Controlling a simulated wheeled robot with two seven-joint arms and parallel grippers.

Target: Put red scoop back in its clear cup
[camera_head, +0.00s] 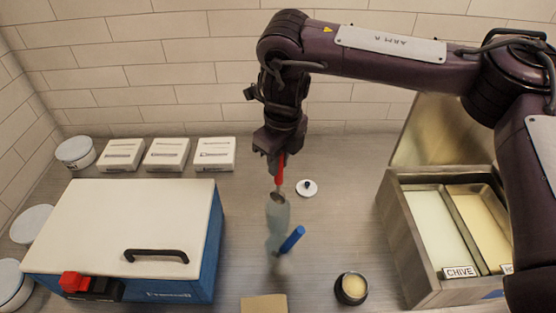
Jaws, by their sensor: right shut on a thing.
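My right gripper (279,154) points down at the middle of the table, shut on the red scoop. The red scoop (280,170) hangs roughly upright, with its red handle up in the jaws and its small metal end down. A clear cup (277,216) is directly below and overlaps the scoop's lower end in this view. I cannot tell whether the scoop's tip is inside the cup or just above or in front of it. My left gripper is not in view.
A blue handle (292,239) leans out of a second clear cup (272,244) just in front. A white lid (307,187) and a dark jar (351,288) lie nearby. A blue-and-white box (130,230) stands left, an open metal bin (440,240) labelled CHIVE right.

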